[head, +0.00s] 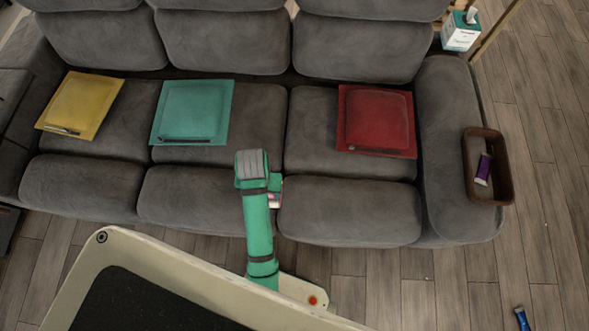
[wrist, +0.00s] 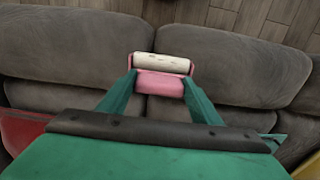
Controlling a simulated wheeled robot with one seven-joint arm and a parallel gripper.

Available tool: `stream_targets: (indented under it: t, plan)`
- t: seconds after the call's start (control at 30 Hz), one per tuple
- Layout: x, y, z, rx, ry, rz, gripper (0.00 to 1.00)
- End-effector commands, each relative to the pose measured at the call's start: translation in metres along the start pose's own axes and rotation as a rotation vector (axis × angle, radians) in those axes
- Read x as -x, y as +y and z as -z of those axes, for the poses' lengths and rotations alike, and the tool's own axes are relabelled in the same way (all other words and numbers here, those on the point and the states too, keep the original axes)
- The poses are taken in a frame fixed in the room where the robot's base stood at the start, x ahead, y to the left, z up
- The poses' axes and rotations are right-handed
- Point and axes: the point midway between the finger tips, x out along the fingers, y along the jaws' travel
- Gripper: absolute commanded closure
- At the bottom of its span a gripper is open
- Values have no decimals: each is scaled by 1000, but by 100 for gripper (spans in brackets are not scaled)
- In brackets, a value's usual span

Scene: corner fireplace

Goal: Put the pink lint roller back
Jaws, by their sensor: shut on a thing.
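The pink lint roller (wrist: 160,84) has a pink body and a white roll at its far end in the wrist view. My gripper (wrist: 159,78) is shut on it, with one green finger on each side. In the head view a small part of the pink lint roller (head: 276,198) shows beside my green arm, and the arm hides the rest. It is held above the front of the sofa (head: 345,210), near the gap between the middle and right seats. A brown open tray (head: 507,178) sits on the sofa's right armrest, with a purple item (head: 483,169) inside.
Yellow (head: 83,100), teal (head: 192,109) and red (head: 376,118) cushions lie on the seats. A tissue box (head: 460,32) stands behind the right armrest. A blue tube (head: 522,319) lies on the wooden floor at lower right. The floor right of the sofa is mostly clear.

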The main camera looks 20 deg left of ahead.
Motion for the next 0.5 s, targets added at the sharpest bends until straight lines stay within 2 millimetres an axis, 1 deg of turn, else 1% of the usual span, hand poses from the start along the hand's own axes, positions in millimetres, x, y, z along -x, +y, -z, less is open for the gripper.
stream_targets:
  t: [0.5]
  plan:
    - [-9, 13, 6, 4, -4, -5, 70]
